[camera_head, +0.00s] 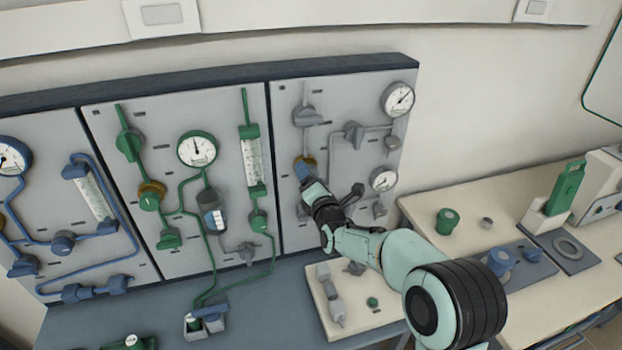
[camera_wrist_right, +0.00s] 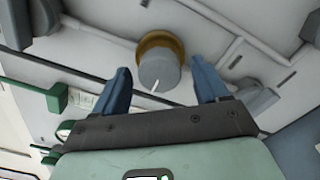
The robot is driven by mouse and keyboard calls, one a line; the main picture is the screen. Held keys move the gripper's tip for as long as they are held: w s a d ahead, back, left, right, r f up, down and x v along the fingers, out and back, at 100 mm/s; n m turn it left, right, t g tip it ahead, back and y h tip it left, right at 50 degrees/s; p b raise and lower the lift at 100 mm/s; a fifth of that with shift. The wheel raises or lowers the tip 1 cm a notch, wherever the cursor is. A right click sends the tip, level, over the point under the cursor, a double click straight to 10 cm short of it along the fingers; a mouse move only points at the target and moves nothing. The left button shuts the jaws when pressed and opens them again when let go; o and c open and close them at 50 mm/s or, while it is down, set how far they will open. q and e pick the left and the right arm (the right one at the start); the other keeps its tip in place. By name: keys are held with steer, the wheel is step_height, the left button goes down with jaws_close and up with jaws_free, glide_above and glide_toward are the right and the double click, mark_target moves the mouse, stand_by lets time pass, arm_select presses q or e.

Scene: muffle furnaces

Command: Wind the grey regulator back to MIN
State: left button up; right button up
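The grey regulator is a round grey knob (camera_wrist_right: 160,70) with a brass-coloured collar and a white pointer line, on the right-hand grey panel. In the head view it is mostly hidden behind my gripper, with some of its brass collar (camera_head: 310,161) showing. My right gripper (camera_head: 305,172) is at the regulator, pointing at the panel. In the wrist view its two blue fingers (camera_wrist_right: 161,68) are open, one on each side of the knob, with gaps to it. No MIN mark is readable. My left gripper is not in view.
Grey valves (camera_head: 307,116) and two dial gauges (camera_head: 398,99) sit close around on the same panel. A green-piped panel (camera_head: 110,180) with its own gauge is to the left. A pale board (camera_head: 345,318) with fittings lies below. A bench (camera_head: 470,200) with apparatus stands right.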

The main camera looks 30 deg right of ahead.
steer(key=shift+s, duration=0.1)
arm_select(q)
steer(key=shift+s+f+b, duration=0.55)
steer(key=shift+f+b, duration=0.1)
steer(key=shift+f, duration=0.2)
arm_select(e)
steer(key=v, duration=1.3)
steer(key=shift+a, duration=0.15)
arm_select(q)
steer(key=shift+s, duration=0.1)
arm_select(e)
steer(key=shift+s, duration=0.1)
